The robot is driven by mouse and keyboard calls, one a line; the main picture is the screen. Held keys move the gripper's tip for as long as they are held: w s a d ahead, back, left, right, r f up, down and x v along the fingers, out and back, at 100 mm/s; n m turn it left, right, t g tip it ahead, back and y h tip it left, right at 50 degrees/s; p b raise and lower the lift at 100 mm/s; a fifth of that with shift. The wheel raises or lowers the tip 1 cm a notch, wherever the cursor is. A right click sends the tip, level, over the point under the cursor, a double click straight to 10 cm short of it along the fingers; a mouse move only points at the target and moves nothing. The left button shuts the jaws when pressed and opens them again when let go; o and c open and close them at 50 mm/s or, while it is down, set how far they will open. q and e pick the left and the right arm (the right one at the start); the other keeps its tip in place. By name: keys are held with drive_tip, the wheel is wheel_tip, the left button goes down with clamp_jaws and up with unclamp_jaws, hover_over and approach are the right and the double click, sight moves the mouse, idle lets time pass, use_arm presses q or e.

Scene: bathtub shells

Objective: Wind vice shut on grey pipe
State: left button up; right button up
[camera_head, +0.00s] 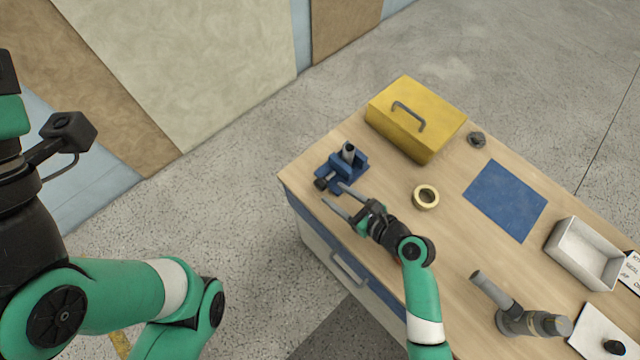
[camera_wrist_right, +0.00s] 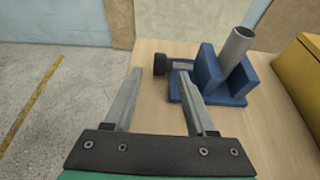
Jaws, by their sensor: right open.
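The blue vice (camera_head: 335,176) stands near the left end of the wooden bench, with the grey pipe (camera_head: 348,151) upright between its jaws. In the right wrist view the vice (camera_wrist_right: 229,88) and pipe (camera_wrist_right: 235,48) show at upper right; I cannot tell whether both jaws touch the pipe. The vice's black knob (camera_head: 321,184) faces the bench's front left; it also shows in the wrist view (camera_wrist_right: 160,64). My right gripper (camera_head: 333,194) is open and empty, its fingers pointing towards the vice, just short of the knob. My left arm is at the left; its fingertips are not visible.
A yellow toolbox (camera_head: 425,113) stands behind the vice. A tape roll (camera_head: 425,197), a blue mat (camera_head: 505,200), a white tray (camera_head: 556,247) and a grey tool (camera_head: 515,312) lie to the right. The bench's front edge runs close below my right gripper.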

sight(324, 185)
drive_tip(key=b+x, duration=0.2)
drive_tip(key=x, duration=0.4)
drive_tip(key=shift+w+a+f+b, duration=0.2)
drive_tip(key=shift+w+b, duration=0.1)
drive_tip(key=shift+b, duration=0.1)
drive_tip(key=shift+w+a, duration=0.2)
drive_tip(key=shift+a, duration=0.05)
clamp_jaws()
